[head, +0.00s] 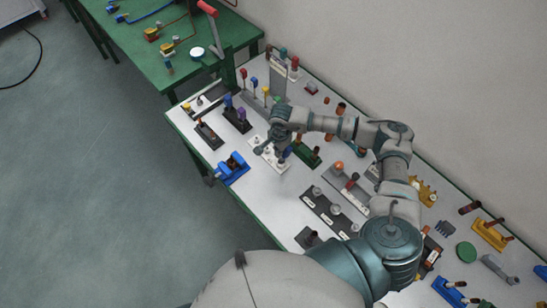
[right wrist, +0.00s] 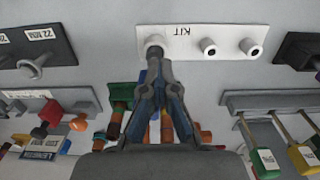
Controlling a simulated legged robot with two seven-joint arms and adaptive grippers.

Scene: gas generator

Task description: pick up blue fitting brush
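My right gripper (head: 275,151) points down at a white plate marked KIT (head: 277,164) on the workbench. In the right wrist view, its two fingers (right wrist: 157,76) run close together towards a grey round fitting (right wrist: 155,42) at the left end of the same plate. I cannot tell whether the tips grip it. A little blue (right wrist: 142,77) shows beside the left finger, mostly hidden. I cannot identify it as the blue fitting brush for sure. My left gripper is not in view.
A blue vise-like block (head: 232,168) stands left of the plate. Dark holders with handles (head: 237,114) and a dark strip with knobs (head: 328,211) flank it. A green table (head: 150,50) adjoins, and the wall runs behind the bench.

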